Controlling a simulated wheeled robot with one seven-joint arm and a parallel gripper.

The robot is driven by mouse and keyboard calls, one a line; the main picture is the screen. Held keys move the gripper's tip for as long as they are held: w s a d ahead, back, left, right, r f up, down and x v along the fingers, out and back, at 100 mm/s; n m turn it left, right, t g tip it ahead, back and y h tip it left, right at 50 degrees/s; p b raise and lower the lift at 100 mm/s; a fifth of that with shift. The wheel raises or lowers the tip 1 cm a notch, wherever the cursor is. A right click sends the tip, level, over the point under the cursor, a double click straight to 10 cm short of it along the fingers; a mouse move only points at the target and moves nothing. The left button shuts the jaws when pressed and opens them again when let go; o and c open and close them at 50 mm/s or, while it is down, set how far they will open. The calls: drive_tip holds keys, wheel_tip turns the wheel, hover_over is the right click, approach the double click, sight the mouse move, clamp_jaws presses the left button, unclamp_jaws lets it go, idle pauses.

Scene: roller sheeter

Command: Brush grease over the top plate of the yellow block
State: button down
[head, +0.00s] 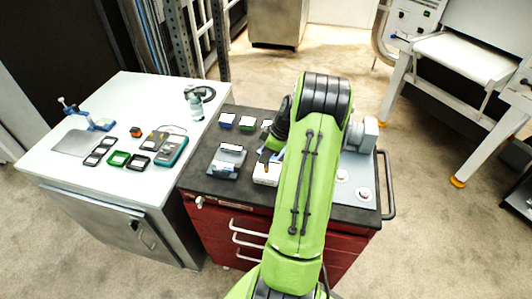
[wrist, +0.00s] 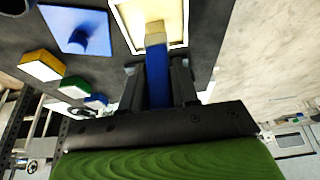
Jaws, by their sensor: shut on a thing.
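My gripper (wrist: 158,85) is shut on a brush with a blue handle (wrist: 157,75). The brush's tan tip (wrist: 156,35) is over a shallow cream tray with a pale rim (wrist: 183,45); I cannot tell whether it touches the bottom. The yellow block (wrist: 40,66) stands on the dark bench top to the left in the wrist view, apart from the brush. In the head view my arm hides most of the gripper (head: 266,156) and part of the white tray (head: 264,179).
A green block (wrist: 76,87) and a blue block (wrist: 96,101) stand in a row with the yellow one. A blue-grey plate with a raised part (head: 227,161) lies left of the tray. A white table (head: 90,178) with tools adjoins the red cabinet (head: 218,222).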

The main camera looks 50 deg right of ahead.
drive_tip(key=shift+r+p, duration=2.25)
drive_tip(key=shift+r, duration=1.3)
drive_tip(key=shift+d+f, duration=0.1)
